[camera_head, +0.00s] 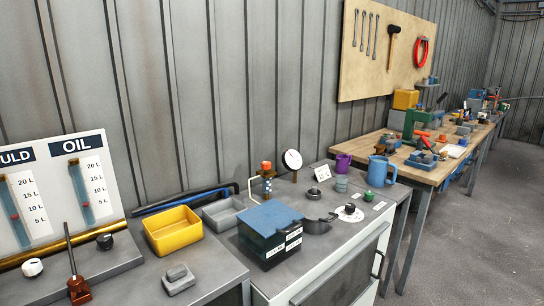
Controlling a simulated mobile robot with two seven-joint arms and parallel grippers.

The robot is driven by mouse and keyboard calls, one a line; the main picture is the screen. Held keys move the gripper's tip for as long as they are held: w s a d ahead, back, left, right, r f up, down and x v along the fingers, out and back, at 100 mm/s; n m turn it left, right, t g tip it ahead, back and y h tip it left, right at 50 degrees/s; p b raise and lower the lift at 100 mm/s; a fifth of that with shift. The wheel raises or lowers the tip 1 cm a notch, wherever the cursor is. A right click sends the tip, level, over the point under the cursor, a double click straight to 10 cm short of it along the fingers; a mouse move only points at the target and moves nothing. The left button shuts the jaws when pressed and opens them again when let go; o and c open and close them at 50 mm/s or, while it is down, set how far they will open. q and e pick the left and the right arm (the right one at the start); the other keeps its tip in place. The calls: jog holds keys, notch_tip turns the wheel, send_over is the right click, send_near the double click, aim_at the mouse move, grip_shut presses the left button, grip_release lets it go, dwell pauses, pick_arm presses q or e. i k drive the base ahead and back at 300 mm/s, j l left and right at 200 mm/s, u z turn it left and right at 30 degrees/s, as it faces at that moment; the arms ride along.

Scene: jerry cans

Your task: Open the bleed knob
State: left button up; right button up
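No label that I can read marks one knob as the bleed knob, so I cannot tell which it is. A black knob (350,208) sits on a round white dial plate (345,215) on the grey bench top at centre right. A small green knob (369,196) is just to its right. An orange-capped fitting (266,168) stands upright near a round white gauge (292,159). At the left, a white knob (32,267) and a black knob (104,241) sit below the oil level panel (62,190). Neither of my grippers shows.
A blue-topped dark box (268,225), a yellow bin (174,231) and a grey bin (222,212) crowd the bench. A blue jug (381,171) and purple cup (343,163) stand behind the dial. A cluttered wooden workbench (428,174) extends right; the floor (470,250) is clear.

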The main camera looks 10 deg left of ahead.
aim_at(266, 165)
jog(key=i+l+u, duration=0.1)
jog(key=i+l, duration=0.45)
jog(key=i+l+u, duration=0.1)
jog(key=i+l, duration=0.45)
jog(key=l, duration=0.2)
